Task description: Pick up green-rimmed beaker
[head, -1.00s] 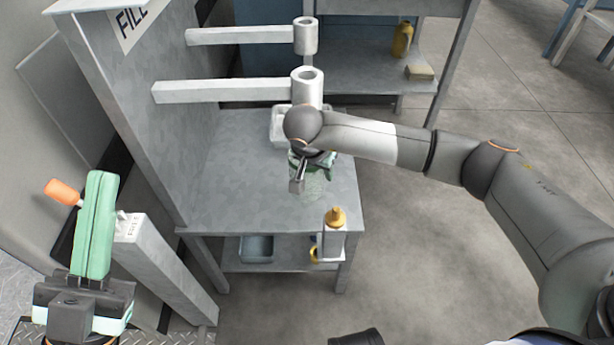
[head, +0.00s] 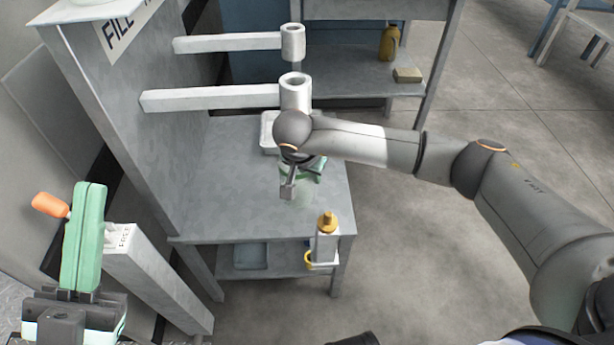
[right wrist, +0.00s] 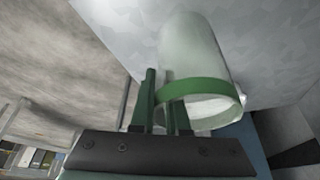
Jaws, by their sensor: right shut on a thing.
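The green-rimmed beaker (head: 298,193) is clear and pale, standing on the grey workbench, partly hidden by my right wrist. In the right wrist view its green rim (right wrist: 195,89) faces the camera and its pale body extends away behind it. My right gripper (right wrist: 163,100) is shut on the beaker at its rim, with one green finger beside the wall and the other overlapping the rim. In the head view the right gripper (head: 303,170) is mostly hidden. My left gripper (head: 77,292) is at the lower left, below a mint-green block with an orange handle; its grasp is unclear.
The workbench (head: 240,205) has a white tray (head: 268,132) behind the beaker. Two white arms (head: 215,97) with ring ends project over it. A yellow-capped bottle (head: 326,240) is at its front edge. A post (head: 150,272) stands near my left gripper. Open floor lies right.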

